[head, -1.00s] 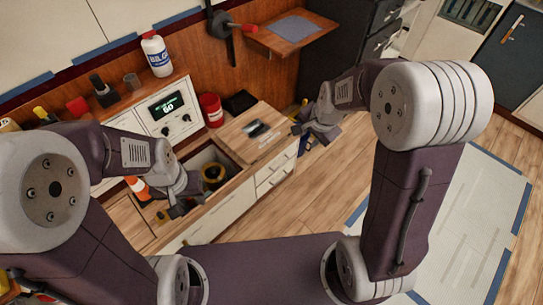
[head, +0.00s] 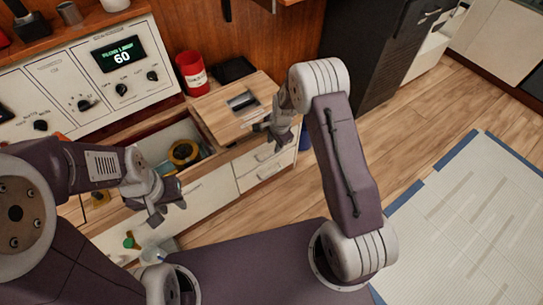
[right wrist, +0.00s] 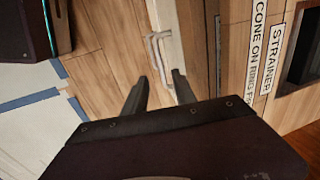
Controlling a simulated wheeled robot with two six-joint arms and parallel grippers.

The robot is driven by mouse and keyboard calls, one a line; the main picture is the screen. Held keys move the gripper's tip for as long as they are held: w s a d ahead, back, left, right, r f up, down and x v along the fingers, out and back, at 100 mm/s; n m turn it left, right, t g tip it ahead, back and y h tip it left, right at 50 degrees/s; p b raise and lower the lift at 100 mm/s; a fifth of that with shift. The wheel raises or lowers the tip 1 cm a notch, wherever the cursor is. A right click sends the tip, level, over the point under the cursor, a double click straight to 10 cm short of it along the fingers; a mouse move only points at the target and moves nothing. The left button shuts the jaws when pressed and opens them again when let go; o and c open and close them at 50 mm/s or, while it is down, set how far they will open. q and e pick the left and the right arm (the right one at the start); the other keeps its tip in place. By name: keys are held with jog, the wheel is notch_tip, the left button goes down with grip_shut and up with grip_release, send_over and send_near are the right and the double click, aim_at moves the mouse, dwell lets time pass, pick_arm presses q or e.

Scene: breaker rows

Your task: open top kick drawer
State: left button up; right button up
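Two small white drawers, one above the other, are at the right end of the wooden-topped cabinet. The upper drawer (head: 249,160) and the lower drawer (head: 278,169) each have a bar handle, and both look shut. My right gripper (head: 262,133) is just above the upper drawer, by the counter edge. In the right wrist view its two fingers (right wrist: 160,77) are apart and empty, with a pale bar handle (right wrist: 153,52) beyond the tips, not between them. My left gripper (head: 168,213) hangs in front of the wider white front at the left, fingers apart and empty.
An open bin (head: 164,139) in the counter holds a yellow roll (head: 184,152). A red can (head: 192,72) and black tray (head: 233,70) stand behind. A control panel (head: 120,75) rises at the left.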

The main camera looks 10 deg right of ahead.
jog(key=f+b, duration=0.1)
jog(key=f, duration=0.2)
jog(key=w+f+b, duration=0.1)
jog(key=f+b, duration=0.1)
jog(key=f, duration=0.1)
jog(key=f+b, duration=0.2)
jog(key=shift+w+a+f, duration=0.3)
jog(key=shift+f, duration=0.1)
grip_shut()
dwell(0.9)
